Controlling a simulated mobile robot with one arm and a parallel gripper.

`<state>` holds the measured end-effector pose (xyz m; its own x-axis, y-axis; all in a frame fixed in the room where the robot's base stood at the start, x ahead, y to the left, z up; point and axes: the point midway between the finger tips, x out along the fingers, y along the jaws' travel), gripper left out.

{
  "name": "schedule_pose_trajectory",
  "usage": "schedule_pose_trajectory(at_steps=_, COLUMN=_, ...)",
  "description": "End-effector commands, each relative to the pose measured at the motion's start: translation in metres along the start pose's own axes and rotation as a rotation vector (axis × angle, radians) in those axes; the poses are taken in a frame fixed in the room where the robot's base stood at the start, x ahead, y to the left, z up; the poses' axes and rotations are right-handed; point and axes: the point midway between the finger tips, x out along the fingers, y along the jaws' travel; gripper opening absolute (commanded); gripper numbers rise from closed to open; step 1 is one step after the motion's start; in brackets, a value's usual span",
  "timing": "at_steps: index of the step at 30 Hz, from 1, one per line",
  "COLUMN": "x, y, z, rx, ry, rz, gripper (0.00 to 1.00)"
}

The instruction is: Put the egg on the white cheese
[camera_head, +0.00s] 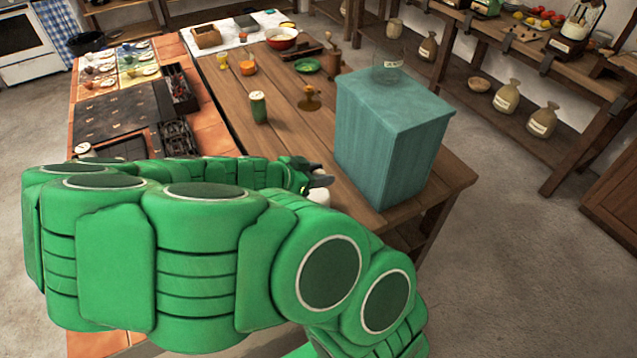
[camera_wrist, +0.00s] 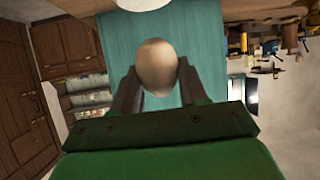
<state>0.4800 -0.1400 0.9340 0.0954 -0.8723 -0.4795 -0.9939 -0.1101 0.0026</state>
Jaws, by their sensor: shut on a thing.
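In the wrist view, my gripper (camera_wrist: 157,72) is shut on the egg (camera_wrist: 157,66), a smooth pale brown oval between its two fingers. In the head view, my gripper (camera_head: 318,181) is beyond my arm, low beside the teal box, and the egg cannot be made out there. A white rounded thing (camera_head: 319,197), perhaps the white cheese, shows just by my gripper, mostly hidden by my arm. A pale white edge (camera_wrist: 142,4) also shows at the top of the wrist view, apart from the egg; I cannot tell whether it is the same thing.
A tall teal box (camera_head: 388,145) stands on the wooden table (camera_head: 300,135) right of my gripper, with a clear glass jar (camera_head: 388,68) on top. A green can (camera_head: 258,107) stands further back. A green plate (camera_head: 307,65) and a red-rimmed bowl (camera_head: 282,40) are near the far end.

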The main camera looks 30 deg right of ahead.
Motion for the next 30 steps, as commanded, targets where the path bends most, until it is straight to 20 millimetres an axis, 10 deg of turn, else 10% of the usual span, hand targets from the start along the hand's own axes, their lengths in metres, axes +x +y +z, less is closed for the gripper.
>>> schedule_pose_trajectory(at_steps=24, x=0.017, y=0.000, z=0.032, rx=-0.001, ry=0.000, rz=0.000, gripper=0.28)
schedule_pose_trajectory(at_steps=25, x=0.017, y=0.000, z=0.032, rx=-0.001, ry=0.000, rz=0.000, gripper=0.46)
schedule_pose_trajectory(at_steps=30, x=0.017, y=0.000, z=0.032, rx=-0.001, ry=0.000, rz=0.000, gripper=0.69)
